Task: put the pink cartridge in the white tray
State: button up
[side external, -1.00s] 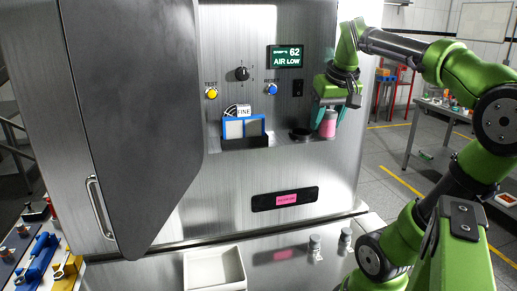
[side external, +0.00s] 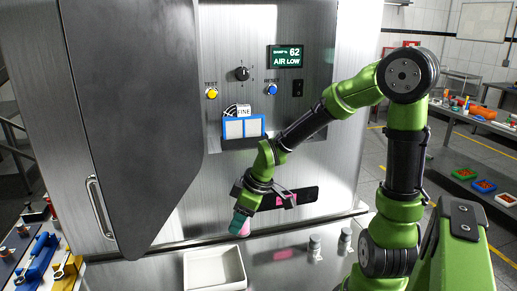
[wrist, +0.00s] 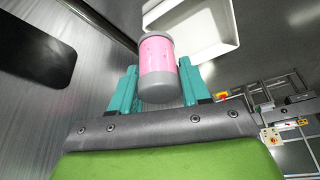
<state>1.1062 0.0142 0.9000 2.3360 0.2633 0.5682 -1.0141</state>
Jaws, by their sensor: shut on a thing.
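The pink cartridge (wrist: 157,55) has grey ends and sits between the teal fingers of my gripper (wrist: 158,88) in the wrist view. My gripper (side external: 241,224) is shut on it. In the side view the cartridge (side external: 245,229) is mostly hidden behind the fingers. The white tray (side external: 213,251) stands on the steel ledge, below and to the left of my gripper, and looks empty. In the wrist view the tray (wrist: 222,40) shows beyond the cartridge, partly hidden by it. The cartridge is above the ledge and apart from the tray.
Two small grey cylinders (side external: 314,247) stand on the ledge to the right of the tray. The big cabinet door (side external: 130,110) hangs at the left. A blue-framed holder (side external: 243,128) sits in the wall recess. The ledge between tray and cylinders is clear except for a pink reflection.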

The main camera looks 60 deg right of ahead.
jog(key=w+a+f+n+g+y, duration=0.1)
jog(key=w+a+n+y, duration=0.15)
jog(key=a+n, duration=0.45)
jog(key=m, duration=0.2)
send_over(204, 275)
jog(key=s+d, duration=0.1)
jog(key=shift+h, duration=0.35)
jog(key=shift+s+d+f, duration=0.1)
jog(key=shift+f, duration=1.9)
jog(key=shift+d+f, duration=0.1)
jog(key=shift+f, duration=1.9)
jog(key=o, duration=1.1)
jog(key=shift+f, duration=0.1)
